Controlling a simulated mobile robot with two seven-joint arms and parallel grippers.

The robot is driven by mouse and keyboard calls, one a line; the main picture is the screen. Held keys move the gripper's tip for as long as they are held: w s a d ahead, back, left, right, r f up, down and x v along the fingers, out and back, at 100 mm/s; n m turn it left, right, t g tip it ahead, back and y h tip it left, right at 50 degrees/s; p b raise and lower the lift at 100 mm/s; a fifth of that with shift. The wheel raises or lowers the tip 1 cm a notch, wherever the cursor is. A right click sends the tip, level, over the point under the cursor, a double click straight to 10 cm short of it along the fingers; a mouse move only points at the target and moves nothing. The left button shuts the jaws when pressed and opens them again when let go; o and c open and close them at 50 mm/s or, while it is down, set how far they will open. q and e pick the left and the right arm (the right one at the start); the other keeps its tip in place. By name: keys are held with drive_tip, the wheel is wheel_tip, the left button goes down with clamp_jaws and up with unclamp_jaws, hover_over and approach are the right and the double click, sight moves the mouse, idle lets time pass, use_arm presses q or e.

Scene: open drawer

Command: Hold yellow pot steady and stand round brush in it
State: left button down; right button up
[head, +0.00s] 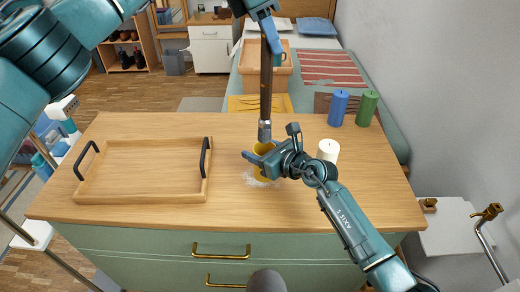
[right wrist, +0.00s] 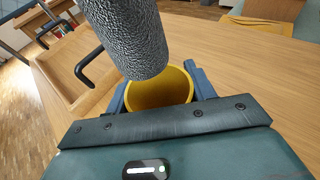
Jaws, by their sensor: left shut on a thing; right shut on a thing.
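The yellow pot (head: 265,148) stands on the wooden counter, mostly behind my right gripper (head: 262,165). In the right wrist view the open mouth of the pot (right wrist: 160,90) shows between the two blue fingers of my right gripper (right wrist: 160,95), which is shut on it. My left gripper (head: 268,30) is shut on the upper part of the round brush (head: 266,90), which hangs upright with its grey end down. In the right wrist view the brush's grey textured end (right wrist: 130,38) hangs above the pot, toward the left of its mouth. Its exact height over the rim is hard to tell.
A wooden tray (head: 140,197) with black handles lies left on the counter. A white candle (head: 328,150) stands close right of the pot. Blue (head: 338,108) and green (head: 367,108) candles stand at the back right. Something clear (head: 258,180) lies by the pot's base.

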use_arm(q)
drive_tip(key=shift+f, duration=3.6)
drive_tip(key=c, duration=1.2)
unclamp_jaws()
drive_tip(key=shift+o, duration=0.2)
approach(269, 71)
drive_tip(key=shift+w+a+r, duration=0.4)
drive_tip(key=shift+w+r, duration=0.1)
drive_tip(key=shift+r, duration=0.05)
use_arm(e)
drive_tip(key=o, duration=1.1)
